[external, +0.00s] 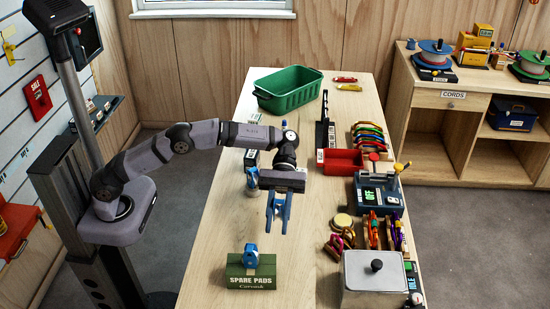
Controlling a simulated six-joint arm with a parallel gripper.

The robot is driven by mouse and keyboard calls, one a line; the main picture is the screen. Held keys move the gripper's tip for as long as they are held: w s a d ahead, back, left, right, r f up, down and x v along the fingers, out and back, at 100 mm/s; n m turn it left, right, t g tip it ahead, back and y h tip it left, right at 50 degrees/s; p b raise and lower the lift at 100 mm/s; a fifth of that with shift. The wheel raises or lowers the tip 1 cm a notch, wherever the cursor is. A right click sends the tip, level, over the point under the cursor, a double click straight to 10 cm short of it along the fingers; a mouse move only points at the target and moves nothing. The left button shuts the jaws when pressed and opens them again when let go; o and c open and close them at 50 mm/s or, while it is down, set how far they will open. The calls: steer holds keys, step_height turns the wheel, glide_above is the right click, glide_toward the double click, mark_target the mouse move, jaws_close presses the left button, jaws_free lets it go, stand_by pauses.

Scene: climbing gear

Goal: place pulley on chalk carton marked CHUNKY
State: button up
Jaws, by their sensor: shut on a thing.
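My gripper (278,222) points down above the middle of the table, with blue fingers below a dark body. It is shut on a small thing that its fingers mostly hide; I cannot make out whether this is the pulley. A blue, rounded, pulley-like thing (250,256) stands on a green box marked SPARE PADS (234,272) at the near left, in front of my gripper. Small dark cartons (251,157) stand behind and left of my gripper, their labels too small to read. I cannot make out the word CHUNKY on any carton.
A green bin (289,93) stands at the back. A red tray (343,168), a blue device (378,196), a rack of colourful gear (384,233) and a metal box with a black knob (373,281) line the right side. The table's near middle is clear.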

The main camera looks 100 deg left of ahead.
steer(key=s+a+r+n+t+y+p, duration=0.1)
steer(key=s+a+r+n+t+p, duration=0.3)
steer(key=a, duration=0.7)
steer(key=a+r+n+t+y+p, duration=0.15)
steer(key=a+r, duration=0.45)
steer(key=a, duration=0.6)
steer(key=s+a+r+n+t+p, duration=0.25)
steer(key=a+r+t, duration=0.2)
steer(key=a, duration=0.65)
steer(key=n+t+y, duration=0.3)
steer(key=n+y, duration=1.2)
steer(key=y, duration=0.1)
glide_above(254, 119)
steer(key=w+a, duration=0.3)
steer(key=w, duration=0.1)
step_height(254, 119, down, 7)
step_height(254, 119, down, 10)
steer(key=p, duration=0.1)
steer(key=shift+s+p, duration=0.15)
steer(key=shift+p, duration=0.25)
steer(key=shift+a+f, duration=0.1)
steer(key=shift+f, duration=0.15)
steer(key=o, duration=1.1)
